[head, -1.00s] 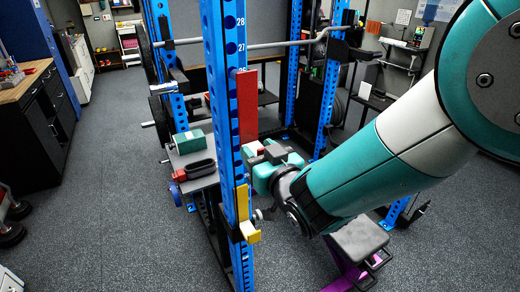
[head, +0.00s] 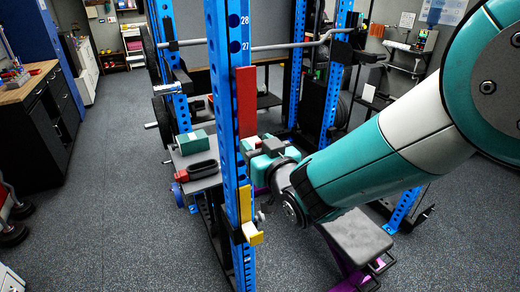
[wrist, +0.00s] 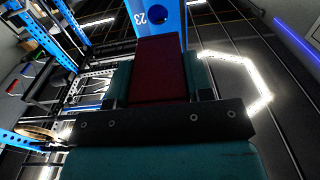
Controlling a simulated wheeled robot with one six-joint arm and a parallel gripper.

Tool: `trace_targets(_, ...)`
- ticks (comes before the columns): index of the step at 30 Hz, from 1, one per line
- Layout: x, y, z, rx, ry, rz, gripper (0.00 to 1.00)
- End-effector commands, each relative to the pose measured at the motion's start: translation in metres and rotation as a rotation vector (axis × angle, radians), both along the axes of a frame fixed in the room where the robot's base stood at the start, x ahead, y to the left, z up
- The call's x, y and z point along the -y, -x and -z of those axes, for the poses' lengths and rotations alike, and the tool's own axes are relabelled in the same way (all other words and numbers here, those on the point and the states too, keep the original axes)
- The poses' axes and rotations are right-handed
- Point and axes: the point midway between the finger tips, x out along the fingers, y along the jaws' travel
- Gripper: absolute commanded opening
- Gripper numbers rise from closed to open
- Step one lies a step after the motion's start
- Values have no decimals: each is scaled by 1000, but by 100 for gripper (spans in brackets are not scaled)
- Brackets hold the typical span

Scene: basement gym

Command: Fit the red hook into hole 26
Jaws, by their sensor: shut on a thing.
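The red hook (head: 246,102) is a tall red plate held upright at the front blue upright (head: 232,165). Its upper end reaches just below the number 27, and it covers the numbers below that in the head view. My gripper (head: 262,154) is shut on the hook's lower part. In the wrist view the red hook (wrist: 160,68) stands between the teal fingers, with the blue upright (wrist: 172,18), a hole and the number 23 beyond it. Hole 26 is hidden, and I cannot tell whether the hook touches the upright or is apart from it.
A yellow hook (head: 246,220) sits lower on the same upright. A barbell (head: 280,45) crosses the rack behind. A shelf (head: 190,172) with a green box (head: 195,143) and a dark handle-like piece lies left. A bench (head: 358,238) stands at right. Floor left is clear.

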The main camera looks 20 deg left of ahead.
Motion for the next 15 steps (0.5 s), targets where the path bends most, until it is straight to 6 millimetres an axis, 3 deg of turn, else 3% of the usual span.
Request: trace_targets(15,-16,-13,-2,5,-5,0,0)
